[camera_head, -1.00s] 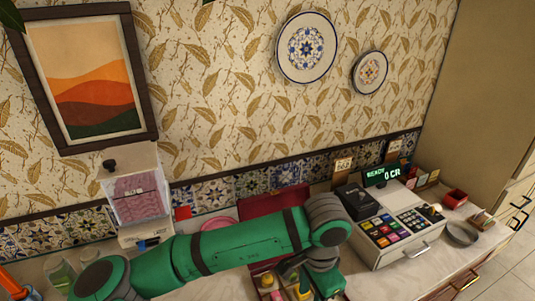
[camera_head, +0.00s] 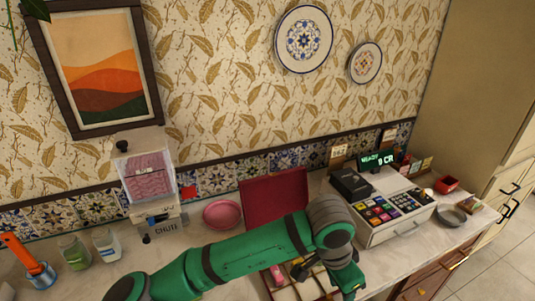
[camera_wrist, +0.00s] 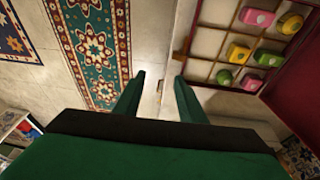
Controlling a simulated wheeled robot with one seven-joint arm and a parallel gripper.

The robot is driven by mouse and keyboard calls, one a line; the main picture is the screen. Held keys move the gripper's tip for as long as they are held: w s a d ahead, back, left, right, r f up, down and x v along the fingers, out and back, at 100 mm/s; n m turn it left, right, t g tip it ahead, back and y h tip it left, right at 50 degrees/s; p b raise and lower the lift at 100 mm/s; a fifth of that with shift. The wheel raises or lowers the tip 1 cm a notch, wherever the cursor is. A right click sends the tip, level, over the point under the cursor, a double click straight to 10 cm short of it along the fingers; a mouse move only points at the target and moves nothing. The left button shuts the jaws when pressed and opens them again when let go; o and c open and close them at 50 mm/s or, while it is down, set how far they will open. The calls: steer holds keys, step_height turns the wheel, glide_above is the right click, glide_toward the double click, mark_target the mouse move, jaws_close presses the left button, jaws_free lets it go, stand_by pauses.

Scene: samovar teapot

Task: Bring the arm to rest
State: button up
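My green arm stretches across the lower middle of the head view, over the counter. My gripper (camera_wrist: 158,88) shows in the wrist view with its two green fingers apart and nothing between them. It points down past the counter edge, with floor and a patterned rug (camera_wrist: 92,45) below. In the head view the gripper end is beside the compartment box and its fingertips are hard to make out. The box (camera_head: 283,293) has a raised dark red lid (camera_head: 272,198). Pink, yellow and green pieces (camera_wrist: 237,53) lie in its compartments in the wrist view.
A cash register (camera_head: 400,222) stands right of my arm, with a grey dish (camera_head: 451,216) beyond it. A pink bowl (camera_head: 222,214) and a dispenser (camera_head: 148,180) stand behind the arm. Jars (camera_head: 106,246) and an orange-handled item (camera_head: 38,268) are at left.

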steer(key=w+d+r+n+t+h, duration=0.1)
steer(key=d+r+n+t+h, duration=0.2)
steer(key=d+r+h, duration=0.4)
steer(key=w+d+r+n+t+h, duration=0.25)
steer(key=d+h, duration=0.35)
steer(key=d, duration=0.4)
steer(key=s+a+f+n+t+y, duration=0.3)
steer(key=a+f+n+t+y, duration=0.35)
steer(key=a+f, duration=0.3)
steer(key=s+a+f+n+t+y, duration=0.3)
steer(key=a+f+n+t+y, duration=0.2)
steer(key=a+f+n, duration=0.4)
steer(key=s+a+f+m+g+y, duration=0.1)
steer(key=s+a+f+m+y, duration=0.1)
steer(key=s+a, duration=0.6)
steer(key=s+a+f+m+g+y, duration=0.1)
steer(key=s+a+m, duration=0.4)
steer(key=s, duration=1)
step_height(320, 180, down, 2)
steer(key=a+y, duration=0.1)
steer(key=a, duration=0.2)
steer(key=shift+s+f+y, duration=0.25)
steer(key=shift+s+y, duration=0.05)
steer(key=shift+y, duration=0.05)
